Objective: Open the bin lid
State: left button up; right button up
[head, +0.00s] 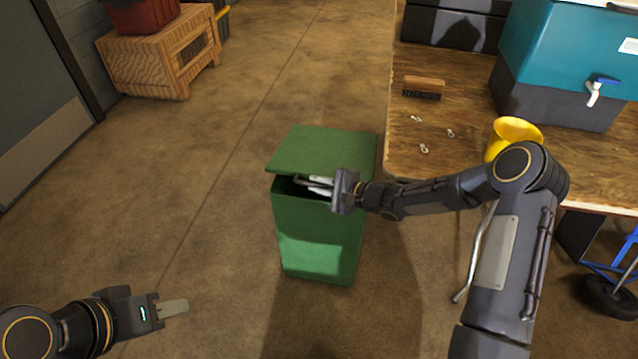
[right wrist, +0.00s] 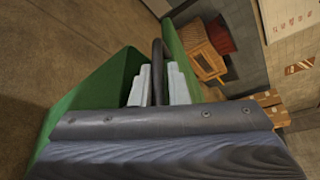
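The green bin (head: 318,245) stands on the floor left of the workbench. Its green lid (head: 325,148) is slightly raised at the front edge, with a dark gap beneath; the inside is hidden. My right gripper (head: 318,186) is at the lid's front edge. In the right wrist view, a dark bar handle (right wrist: 157,60) runs between its two pale fingers, which are close against it on both sides. My left gripper (head: 173,307) is low at the left, away from the bin; its fingers overlap from this angle, so their opening cannot be judged.
The workbench (head: 455,140) at the right carries a brush (head: 423,87), small metal pieces, a yellow cup (head: 513,135) and a teal cooler (head: 565,50). A wooden crate (head: 150,65) stands far left. The floor left of the bin is clear.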

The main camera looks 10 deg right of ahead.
jog(key=o, duration=0.3)
jog(key=shift+r, duration=0.15)
jog(key=shift+r, duration=0.35)
notch_tip(320, 180, up, 3)
jog(key=shift+f+p, duration=0.1)
jog(key=shift+p, duration=0.5)
jog(key=s+r+p, duration=0.1)
jog(key=s+r, duration=0.2)
jog(key=s, duration=0.1)
jog(key=s+a+r+p, duration=0.1)
jog(key=s+r, duration=0.2)
jog(key=s, duration=0.2)
jog(key=s+r, duration=0.3)
jog(key=s, duration=0.2)
jog(key=shift+a+r+p, duration=0.1)
jog(key=shift+a+p, duration=0.25)
jog(key=shift+p, duration=0.05)
